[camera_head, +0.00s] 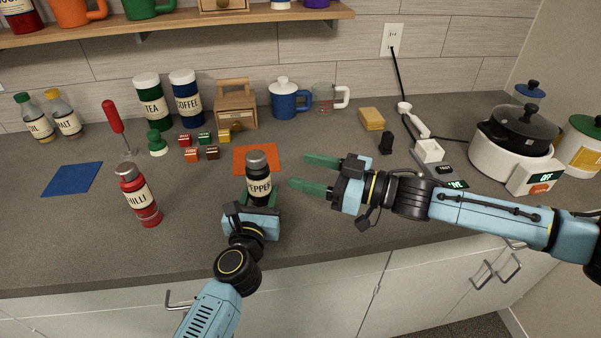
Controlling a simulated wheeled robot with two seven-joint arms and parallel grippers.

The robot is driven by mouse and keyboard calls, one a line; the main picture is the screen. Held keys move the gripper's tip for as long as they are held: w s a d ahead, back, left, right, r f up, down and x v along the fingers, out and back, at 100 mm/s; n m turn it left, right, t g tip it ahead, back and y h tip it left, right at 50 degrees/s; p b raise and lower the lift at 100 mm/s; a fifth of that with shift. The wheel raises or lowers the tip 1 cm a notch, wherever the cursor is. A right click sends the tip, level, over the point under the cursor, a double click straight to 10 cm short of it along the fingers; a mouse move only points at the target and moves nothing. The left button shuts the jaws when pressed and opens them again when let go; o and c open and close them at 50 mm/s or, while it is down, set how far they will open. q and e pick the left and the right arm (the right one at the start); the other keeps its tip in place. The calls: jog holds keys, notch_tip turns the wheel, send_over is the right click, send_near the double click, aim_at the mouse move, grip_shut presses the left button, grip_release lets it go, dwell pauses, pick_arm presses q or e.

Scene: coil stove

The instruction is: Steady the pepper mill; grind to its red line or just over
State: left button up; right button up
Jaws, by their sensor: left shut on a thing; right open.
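The pepper mill (258,184) is dark with a cream label reading "PEPPER" and a grey top. It stands upright on the counter, at the front of an orange mat (243,158). My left gripper (260,200) is shut on the mill's lower body from the front. My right gripper (313,174) is open and empty, its green fingers pointing left toward the mill from its right side, apart from it. No red line on the mill can be made out at this size.
A red chilli mill (138,196) stands to the left, near a blue mat (72,179). Small coloured blocks (205,138) and a wooden box (236,107) lie behind. A white cooker (505,158) stands at the right, beyond my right arm. The front counter strip is clear.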

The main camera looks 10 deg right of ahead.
aim_at(254, 154)
jog(key=shift+w, duration=0.1)
